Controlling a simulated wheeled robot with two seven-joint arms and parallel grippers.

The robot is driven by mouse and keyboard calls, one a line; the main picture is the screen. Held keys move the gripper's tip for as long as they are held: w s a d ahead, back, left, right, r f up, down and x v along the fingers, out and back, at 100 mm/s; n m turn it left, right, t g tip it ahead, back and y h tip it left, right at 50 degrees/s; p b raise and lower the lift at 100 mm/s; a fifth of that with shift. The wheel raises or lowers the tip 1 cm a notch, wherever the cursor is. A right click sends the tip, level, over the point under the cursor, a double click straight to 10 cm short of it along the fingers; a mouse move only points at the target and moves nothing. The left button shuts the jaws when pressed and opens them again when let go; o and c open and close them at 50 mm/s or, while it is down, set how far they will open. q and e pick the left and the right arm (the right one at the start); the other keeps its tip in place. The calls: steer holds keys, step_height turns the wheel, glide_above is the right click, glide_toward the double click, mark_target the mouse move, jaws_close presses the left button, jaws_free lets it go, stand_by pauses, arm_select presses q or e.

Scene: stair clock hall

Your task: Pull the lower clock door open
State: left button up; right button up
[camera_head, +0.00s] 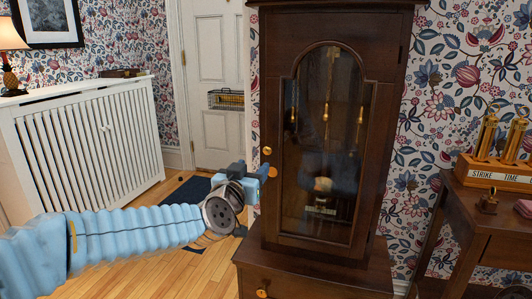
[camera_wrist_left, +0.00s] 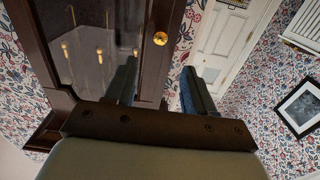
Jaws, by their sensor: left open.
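The tall dark wooden clock (camera_head: 388,120) stands in the middle of the head view. Its arched glass door (camera_head: 286,215) looks shut, with pendulum and weights behind the glass. A round brass knob (camera_head: 267,151) sits on the door's left side. It also shows in the left wrist view (camera_wrist_left: 160,38), ahead of the fingers and between their lines. My left gripper (camera_head: 259,170) is just below and near this knob, open and empty in the left wrist view (camera_wrist_left: 160,88). Contact with the clock is unclear. My right gripper is out of view.
Another brass knob (camera_head: 261,293) is on the clock's base at the bottom edge. A dark wooden table (camera_head: 470,205) stands at right, bearing a brass-topped stand. A white slatted radiator cover (camera_head: 85,140) and a white door (camera_head: 212,60) are at left.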

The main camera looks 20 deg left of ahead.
mark_target(267, 152)
arm_select(q)
steer(key=w+p, duration=0.1)
steer(key=w, duration=0.4)
steer(key=w+p, duration=0.1)
steer(key=w, duration=0.5)
steer(key=shift+w+d+f, duration=0.1)
steer(key=shift+w+d, duration=0.1)
steer(key=shift+w, duration=0.1)
jaws_close()
